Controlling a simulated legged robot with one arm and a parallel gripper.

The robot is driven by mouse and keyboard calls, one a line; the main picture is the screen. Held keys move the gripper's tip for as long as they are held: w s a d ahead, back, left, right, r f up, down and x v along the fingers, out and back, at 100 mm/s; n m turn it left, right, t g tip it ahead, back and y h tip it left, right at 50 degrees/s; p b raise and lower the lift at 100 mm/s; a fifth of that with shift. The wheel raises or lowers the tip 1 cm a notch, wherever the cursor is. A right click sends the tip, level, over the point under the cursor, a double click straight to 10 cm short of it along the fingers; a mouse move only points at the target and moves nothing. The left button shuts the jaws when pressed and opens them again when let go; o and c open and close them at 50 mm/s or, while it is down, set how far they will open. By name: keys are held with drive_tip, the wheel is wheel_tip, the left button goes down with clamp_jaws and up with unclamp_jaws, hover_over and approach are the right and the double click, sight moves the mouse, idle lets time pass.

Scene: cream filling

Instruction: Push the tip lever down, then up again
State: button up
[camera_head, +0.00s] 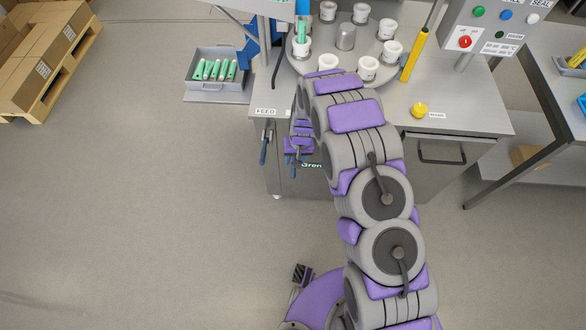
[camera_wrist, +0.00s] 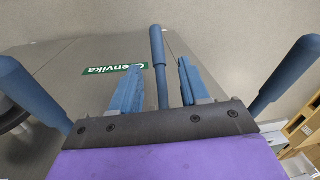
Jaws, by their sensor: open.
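Three similar blue-handled levers show in the wrist view: a middle one (camera_wrist: 158,50), one at the left (camera_wrist: 32,88) and one at the right (camera_wrist: 290,70). No label is readable on the middle lever, which I take to be the tip lever. My gripper (camera_wrist: 157,88) is open, with its two blue fingers on either side of the middle lever; I cannot tell whether they touch it. In the head view my gripper (camera_head: 296,160) is at the machine's front, right of the lever under the FEED label (camera_head: 263,148). My arm hides part of the front.
A round turntable (camera_head: 345,62) with several white cups stands on the machine's top. A grey tray (camera_head: 216,84) with green tubes is at the left. A yellow knob (camera_head: 419,110) and a control panel (camera_head: 497,24) are at the right.

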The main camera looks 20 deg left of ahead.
drive_tip(key=f, duration=0.3)
drive_tip(key=f+b, duration=0.1)
drive_tip(key=f, duration=0.2)
drive_tip(key=shift+s+a, duration=0.1)
drive_tip(key=shift+s, duration=0.1)
drive_tip(key=shift+a+f, duration=0.15)
drive_tip(key=shift+f, duration=0.55)
clamp_jaws()
